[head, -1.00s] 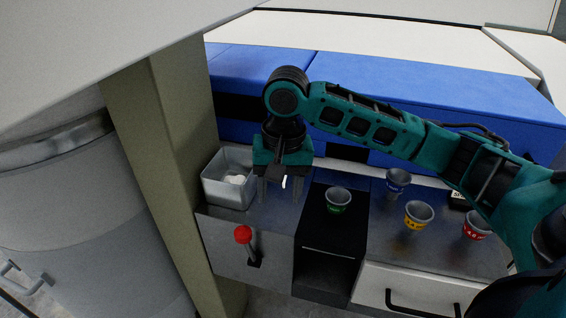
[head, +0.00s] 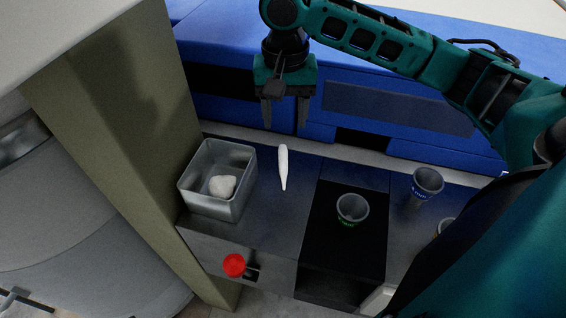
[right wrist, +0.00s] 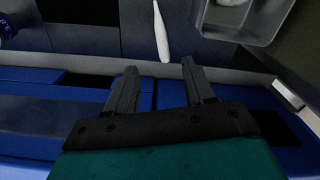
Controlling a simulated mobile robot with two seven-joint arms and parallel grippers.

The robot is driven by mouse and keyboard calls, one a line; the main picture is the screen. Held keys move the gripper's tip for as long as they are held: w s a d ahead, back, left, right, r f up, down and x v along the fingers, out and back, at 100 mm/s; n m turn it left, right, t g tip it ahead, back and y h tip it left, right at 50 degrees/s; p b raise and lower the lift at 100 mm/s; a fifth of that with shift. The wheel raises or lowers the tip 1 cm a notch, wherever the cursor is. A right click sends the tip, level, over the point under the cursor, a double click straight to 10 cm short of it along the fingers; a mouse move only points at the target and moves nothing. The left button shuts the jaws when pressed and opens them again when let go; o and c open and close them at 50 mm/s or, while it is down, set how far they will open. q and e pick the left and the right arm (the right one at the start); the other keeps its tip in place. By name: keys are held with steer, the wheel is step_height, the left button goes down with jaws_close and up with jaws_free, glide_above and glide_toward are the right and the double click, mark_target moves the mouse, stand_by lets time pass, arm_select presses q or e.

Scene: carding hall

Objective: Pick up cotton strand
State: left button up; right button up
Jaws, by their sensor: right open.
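The white cotton strand (head: 283,167) lies on the grey metal worktop, to the right of a metal bin, tapering toward the front. It also shows in the right wrist view (right wrist: 161,32), beyond the fingers and roughly between them. My right gripper (head: 285,128) is open and empty, with its fingers pointing down above and behind the strand, not touching it. In the right wrist view its two fingers (right wrist: 155,78) are spread apart. My left gripper is not in view.
The square metal bin (head: 247,185) holds a white cotton clump (head: 222,186). A green-labelled cup (head: 352,209) stands on the black section, a blue-labelled cup (head: 426,185) further right. A red knob (head: 234,265) sticks out in front. Blue machine panels (head: 400,108) stand behind.

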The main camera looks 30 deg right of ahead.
glide_above(283, 162)
steer(key=f, duration=0.6)
steer(key=shift+s+d+f, duration=0.1)
steer(key=shift+s+f, duration=0.1)
steer(key=shift+f, duration=0.2)
step_height(283, 162, down, 6)
steer(key=shift+w+r+b, duration=0.15)
steer(key=shift+b, duration=0.2)
jaws_close()
